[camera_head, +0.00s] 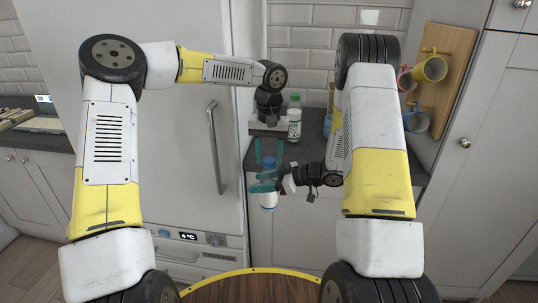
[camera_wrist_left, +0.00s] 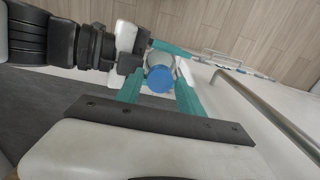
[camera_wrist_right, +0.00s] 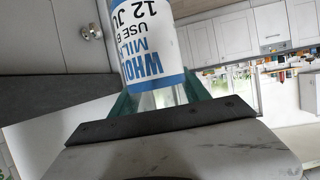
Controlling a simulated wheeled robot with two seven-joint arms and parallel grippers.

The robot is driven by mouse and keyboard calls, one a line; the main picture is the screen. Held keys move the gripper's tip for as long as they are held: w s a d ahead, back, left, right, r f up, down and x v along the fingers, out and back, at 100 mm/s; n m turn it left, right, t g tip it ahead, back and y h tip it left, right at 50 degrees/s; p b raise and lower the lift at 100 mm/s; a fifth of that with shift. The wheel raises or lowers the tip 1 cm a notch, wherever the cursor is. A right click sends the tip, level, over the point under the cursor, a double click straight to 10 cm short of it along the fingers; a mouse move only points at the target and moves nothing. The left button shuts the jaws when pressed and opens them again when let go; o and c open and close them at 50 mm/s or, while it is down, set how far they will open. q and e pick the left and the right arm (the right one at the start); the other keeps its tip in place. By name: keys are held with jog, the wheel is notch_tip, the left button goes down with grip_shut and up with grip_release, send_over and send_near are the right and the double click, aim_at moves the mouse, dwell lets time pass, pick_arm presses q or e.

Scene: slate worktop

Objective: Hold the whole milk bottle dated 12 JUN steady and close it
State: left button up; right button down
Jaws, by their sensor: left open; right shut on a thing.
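The whole milk bottle (camera_head: 268,200) is upright in front of the slate worktop. Its label (camera_wrist_right: 145,40) reads "WHO… MILK", "USE B…" and "12 JU…" in the right wrist view, with the rest cut off. My right gripper (camera_head: 263,182) is shut around the bottle's body from the side. A blue cap (camera_wrist_left: 160,79) sits on the bottle's top; how tightly it sits cannot be told. My left gripper (camera_head: 269,160) points down from above, open. Its teal fingers stand on either side of the cap, with a gap visible.
Another bottle with a green cap (camera_head: 294,120) stands on the worktop (camera_head: 312,148) behind my grippers. A fridge with a long handle (camera_head: 216,150) is to the left. Mugs (camera_head: 430,69) hang on a wooden board at the right. A round wooden table (camera_head: 252,288) is at the bottom.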

pick_arm(q)
grip_shut()
jog(key=m, duration=0.5)
jog(key=shift+m, duration=0.4)
jog(key=m, duration=0.5)
jog(key=shift+o, duration=1)
grip_release()
jog(key=shift+r, duration=2.3)
